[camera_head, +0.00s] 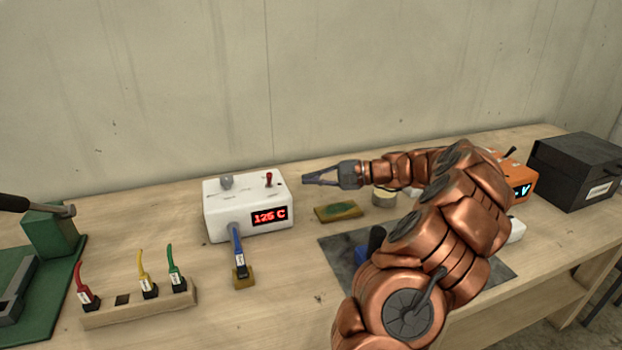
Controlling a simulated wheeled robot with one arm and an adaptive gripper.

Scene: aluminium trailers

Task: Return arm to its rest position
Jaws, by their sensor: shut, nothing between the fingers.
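My copper-coloured arm reaches in from the lower right over the wooden bench.
A wooden rack (140,302) with red, yellow and green cables stands front left; a blue cable (238,250) hangs before the white box. A sponge tray (338,212), a round tin (384,197), an orange device (520,180) and a black box (578,165) stand around my arm.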

